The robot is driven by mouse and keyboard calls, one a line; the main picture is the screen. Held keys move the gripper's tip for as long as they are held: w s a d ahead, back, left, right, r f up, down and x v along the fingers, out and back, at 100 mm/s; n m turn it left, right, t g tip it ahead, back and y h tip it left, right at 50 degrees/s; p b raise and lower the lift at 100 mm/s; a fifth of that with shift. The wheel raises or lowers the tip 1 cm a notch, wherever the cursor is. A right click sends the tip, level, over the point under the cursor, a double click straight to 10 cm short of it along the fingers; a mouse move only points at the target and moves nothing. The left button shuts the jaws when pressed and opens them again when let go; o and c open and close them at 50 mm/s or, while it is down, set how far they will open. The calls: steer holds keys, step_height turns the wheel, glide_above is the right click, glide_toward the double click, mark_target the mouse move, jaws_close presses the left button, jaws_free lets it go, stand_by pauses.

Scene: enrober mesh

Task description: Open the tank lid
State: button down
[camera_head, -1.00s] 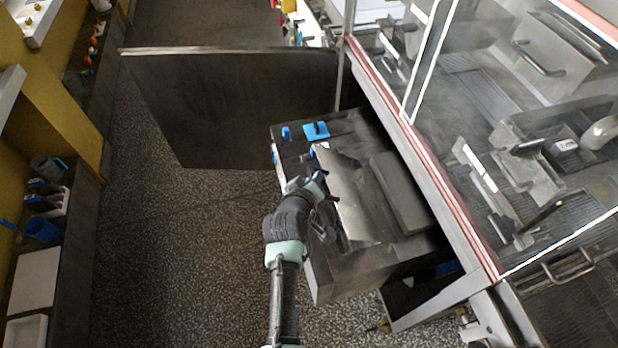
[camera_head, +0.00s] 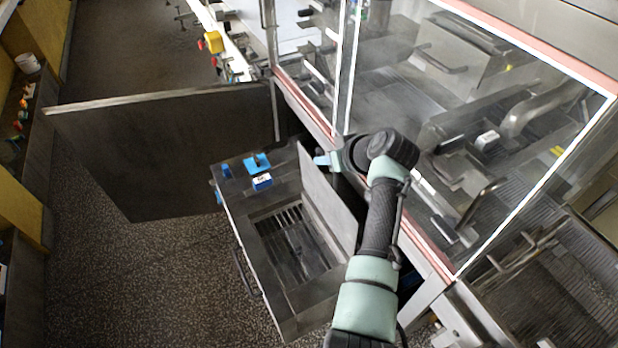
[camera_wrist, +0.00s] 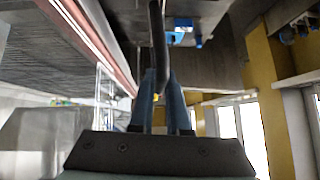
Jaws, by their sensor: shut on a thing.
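The tank (camera_head: 262,262) is a grey metal box standing beside the glazed machine. Its lid (camera_head: 328,205) stands steeply raised along the tank's right side, and the opening shows a slatted grate (camera_head: 295,238) inside. My gripper (camera_head: 322,160) is at the far upper end of the lid, partly hidden behind my own wrist. In the wrist view, my gripper's two blue fingers (camera_wrist: 161,85) are closed around a dark bar handle (camera_wrist: 157,35). Where the handle joins the lid is hidden in the head view.
The glass-walled machine (camera_head: 440,110) with a pink-edged frame is close on the right of my arm. A dark panel (camera_head: 165,150) stands behind the tank. Blue fittings (camera_head: 256,162) sit on the tank's far end. Speckled floor (camera_head: 150,270) is free on the left.

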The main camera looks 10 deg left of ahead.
steer(key=shift+w+d+f+b, duration=0.1)
steer(key=shift+w+d+b, duration=0.3)
steer(key=shift+d, duration=0.15)
steer(key=shift+w+d+f+b, duration=0.1)
steer(key=shift+w+d+b, duration=0.2)
steer(key=shift+d, duration=0.25)
steer(key=shift+s, duration=0.1)
steer(key=c, duration=0.9)
jaws_free()
steer(key=shift+r, duration=0.15)
steer(key=b+v, duration=0.1)
steer(key=v, duration=1.1)
steer(key=shift+s+r, duration=0.2)
steer(key=shift+r, duration=0.15)
